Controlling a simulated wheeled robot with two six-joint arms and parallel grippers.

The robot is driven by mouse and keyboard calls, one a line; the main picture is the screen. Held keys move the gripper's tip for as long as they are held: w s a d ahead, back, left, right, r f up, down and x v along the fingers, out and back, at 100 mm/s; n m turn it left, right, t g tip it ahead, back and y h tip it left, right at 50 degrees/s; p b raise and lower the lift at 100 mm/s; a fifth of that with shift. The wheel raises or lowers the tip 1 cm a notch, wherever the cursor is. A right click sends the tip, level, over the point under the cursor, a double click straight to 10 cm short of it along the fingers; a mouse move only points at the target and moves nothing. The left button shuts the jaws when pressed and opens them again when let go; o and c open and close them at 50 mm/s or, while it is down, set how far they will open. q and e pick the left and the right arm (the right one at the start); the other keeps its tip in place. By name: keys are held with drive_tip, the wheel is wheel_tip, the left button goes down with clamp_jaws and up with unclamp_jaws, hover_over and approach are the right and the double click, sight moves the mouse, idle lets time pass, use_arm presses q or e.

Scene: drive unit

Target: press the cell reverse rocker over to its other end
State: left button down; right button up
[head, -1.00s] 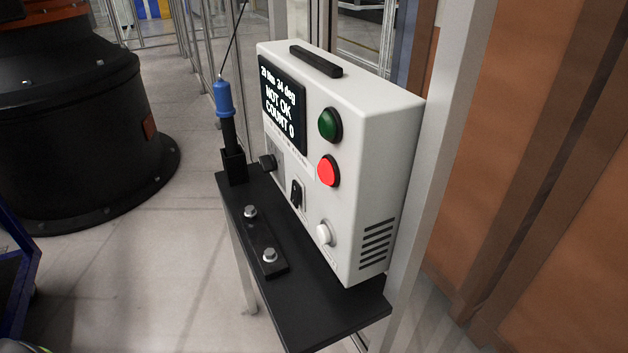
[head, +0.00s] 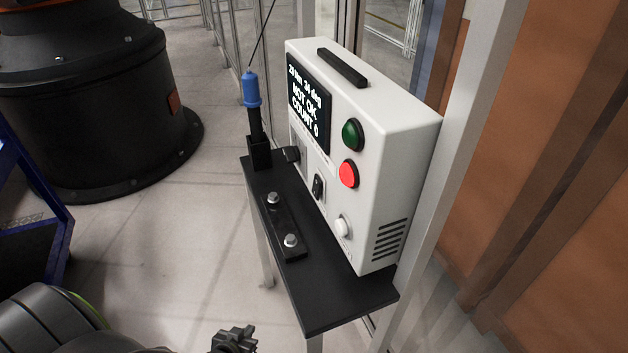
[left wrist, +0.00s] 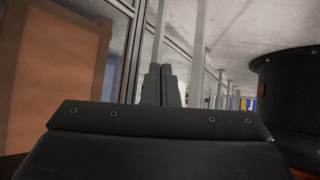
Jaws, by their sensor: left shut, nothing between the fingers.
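A black rocker-like switch (head: 318,187) is on the front of the white control box (head: 392,120), below the screen and left of the white knob. It is too small to tell which end is pressed in, and its label cannot be read. My left gripper (head: 234,340) shows at the bottom edge of the head view, lower and nearer than the shelf and well apart from the box. Its fingers (left wrist: 164,85) are together and empty in the left wrist view, where the box does not show. My right gripper is in no view.
The box stands on a black shelf (head: 345,300). A bolted plate (head: 283,225) and a blue-topped tool in a holder (head: 251,92) are in front of it. A green button (head: 352,134), red button (head: 348,173) and white knob (head: 342,227) are close by.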

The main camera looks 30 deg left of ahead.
sight(317, 187)
use_arm(q)
drive_tip(key=w+r+t+p, duration=0.2)
drive_tip(key=w+r+t, duration=0.1)
drive_tip(key=r, duration=1)
drive_tip(key=w+r+n+t+h+p, duration=0.1)
drive_tip(key=w+r, duration=0.5)
drive_tip(key=r, duration=0.7)
drive_tip(key=w+r+t+p, duration=0.4)
drive_tip(key=r+t, duration=0.2)
drive_tip(key=r, duration=0.7)
drive_tip(key=shift+w+d+n, duration=0.3)
drive_tip(key=shift+d, duration=0.1)
drive_tip(key=w+d+f+b, duration=0.1)
drive_tip(key=w+d+b, duration=0.1)
drive_tip(key=w+d, duration=0.3)
drive_tip(key=shift+w+d+f+b, duration=0.15)
drive_tip(key=shift+w+d+b, duration=0.2)
drive_tip(key=shift+w, duration=0.5)
